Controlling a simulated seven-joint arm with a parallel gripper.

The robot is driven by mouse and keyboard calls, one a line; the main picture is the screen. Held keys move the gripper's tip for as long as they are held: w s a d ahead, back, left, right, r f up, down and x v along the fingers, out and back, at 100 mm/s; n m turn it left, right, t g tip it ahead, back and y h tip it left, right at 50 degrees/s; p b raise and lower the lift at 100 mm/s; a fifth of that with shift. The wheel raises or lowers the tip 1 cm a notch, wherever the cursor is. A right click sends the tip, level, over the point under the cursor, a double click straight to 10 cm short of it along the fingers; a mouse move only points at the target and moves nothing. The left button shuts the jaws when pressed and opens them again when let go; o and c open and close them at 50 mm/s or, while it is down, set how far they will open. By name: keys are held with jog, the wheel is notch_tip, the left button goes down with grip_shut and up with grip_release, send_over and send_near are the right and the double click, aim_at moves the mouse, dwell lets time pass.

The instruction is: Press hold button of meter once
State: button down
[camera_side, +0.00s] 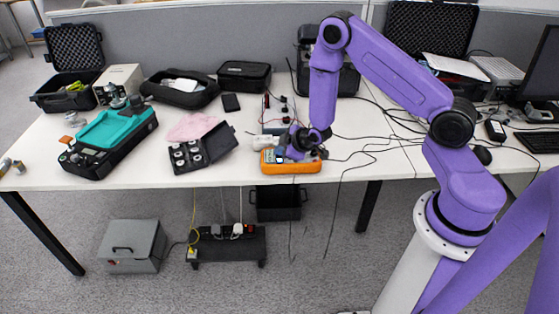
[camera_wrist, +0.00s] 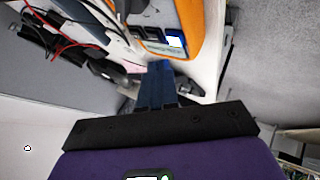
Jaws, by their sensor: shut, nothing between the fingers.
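An orange-edged handheld meter (camera_side: 303,167) lies at the front edge of the white table in the side view. In the wrist view part of the meter (camera_wrist: 190,18) shows at the top, with its orange rim and a lit bluish screen (camera_wrist: 175,41). My gripper (camera_side: 284,154) is over the meter in the side view, pointing down at its left part. In the wrist view my gripper (camera_wrist: 158,68) has its blue fingers together and empty, with the tips close below the screen end. I cannot tell whether the tips touch the meter. The hold button cannot be made out.
Red and black leads (camera_wrist: 75,30) lie beside the meter. Left of it are a black case of round weights (camera_side: 190,155), a pink cloth (camera_side: 192,127) and a teal-and-black device (camera_side: 110,135). Black cables (camera_side: 350,150) run across the table on the right. The table's front edge is close.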

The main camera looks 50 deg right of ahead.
jog(key=shift+r, duration=2.1)
jog(key=s+a+r+n+g+y, duration=0.1)
jog(key=s+a+r+g+y, duration=0.15)
jog(key=s+a+r, duration=0.4)
jog(key=s+a+r+n+g+y, duration=0.1)
jog(key=s+a+r+g, duration=0.25)
jog(key=s+a, duration=0.5)
jog(key=s+d+r+n+g+h, duration=0.1)
jog(key=s+r, duration=0.3)
jog(key=s, duration=0.6)
jog(key=s+d+r+n+g+h, duration=0.1)
jog(key=s+r, duration=0.4)
jog(key=s, duration=0.5)
jog(key=shift+d+r+g+h, duration=0.3)
jog(key=shift+d+g, duration=0.2)
jog(key=shift+d, duration=0.2)
